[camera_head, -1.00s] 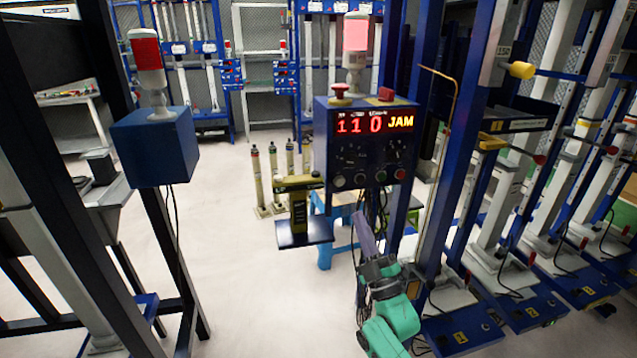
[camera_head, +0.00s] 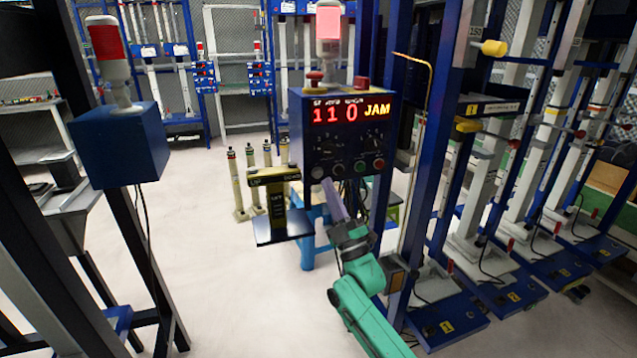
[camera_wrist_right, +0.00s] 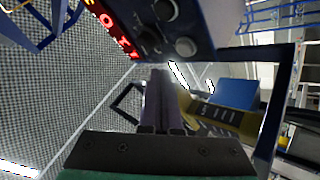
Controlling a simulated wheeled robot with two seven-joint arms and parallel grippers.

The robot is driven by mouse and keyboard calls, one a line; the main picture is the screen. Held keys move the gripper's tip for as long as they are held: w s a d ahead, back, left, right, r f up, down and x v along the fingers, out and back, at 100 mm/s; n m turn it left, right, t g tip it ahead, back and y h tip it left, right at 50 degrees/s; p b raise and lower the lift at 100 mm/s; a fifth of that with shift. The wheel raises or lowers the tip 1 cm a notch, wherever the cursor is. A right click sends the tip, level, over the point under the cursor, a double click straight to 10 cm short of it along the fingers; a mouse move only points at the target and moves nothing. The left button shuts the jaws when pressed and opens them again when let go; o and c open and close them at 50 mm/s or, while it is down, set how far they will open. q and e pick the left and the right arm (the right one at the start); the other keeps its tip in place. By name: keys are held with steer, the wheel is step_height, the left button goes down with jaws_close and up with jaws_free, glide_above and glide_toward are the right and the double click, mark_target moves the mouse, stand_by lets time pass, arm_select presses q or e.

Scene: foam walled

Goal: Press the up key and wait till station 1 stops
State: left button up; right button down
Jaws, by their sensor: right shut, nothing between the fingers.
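The blue control box (camera_head: 300,130) hangs on a blue post and its red display (camera_head: 345,112) reads "110" with "JAM" in yellow. Along its lower front is a row of round buttons, with a whitish one (camera_head: 318,172) at the left, then dark, green (camera_head: 360,167) and red. I cannot read which is the up key. My right gripper (camera_head: 328,183) is shut and empty, its fingertips just below the whitish button. In the right wrist view the shut fingers (camera_wrist_right: 157,75) point at the panel's lower edge, near a pale button (camera_wrist_right: 185,47); contact cannot be told. My left gripper is not in view.
A lit red lamp (camera_head: 328,22) tops the control box. Left of the arm is a black and yellow stand (camera_head: 276,205), and a blue stool (camera_head: 308,255) is behind. Blue lift stations with base plates (camera_head: 447,322) line the right. The floor at centre-left is clear.

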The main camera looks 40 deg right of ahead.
mark_target(318, 174)
steer(key=shift+w+d+b, duration=0.2)
steer(key=shift+w, duration=0.4)
steer(key=shift+w+d+b, duration=0.15)
steer(key=shift+w+b, duration=0.05)
steer(key=shift+w, duration=0.35)
stand_by(1.1)
steer(key=shift+w+d, duration=0.15)
steer(key=shift+w, duration=0.25)
